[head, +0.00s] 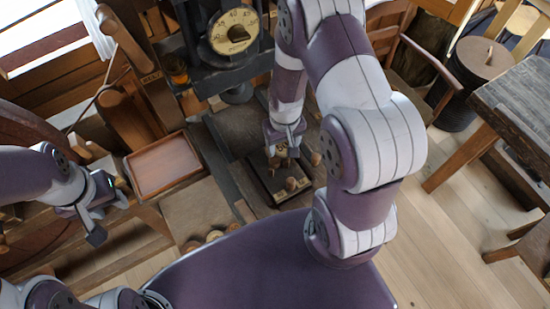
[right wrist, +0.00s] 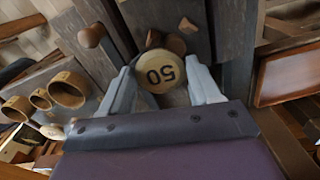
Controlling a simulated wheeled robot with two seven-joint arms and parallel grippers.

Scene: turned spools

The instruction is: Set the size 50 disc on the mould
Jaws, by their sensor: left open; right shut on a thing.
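The size 50 disc (right wrist: 160,72) is round and pale with a black "50", which appears upside down in the right wrist view. My right gripper (right wrist: 160,88) is shut on it, one finger on each side. In the head view my right gripper (head: 284,148) is over a dark block (head: 262,188) with wooden knobs. I cannot tell for sure whether this block is the mould, or whether the disc touches anything below. My left gripper (head: 108,217) is open and empty at the left, away from the disc.
A shallow wooden tray (head: 163,165) looks empty left of the block. Several wooden rings (right wrist: 68,89) lie near the bench front. A black press with a numbered dial (head: 234,32) stands behind. A grey table (head: 520,105) is at the right, with open floor before it.

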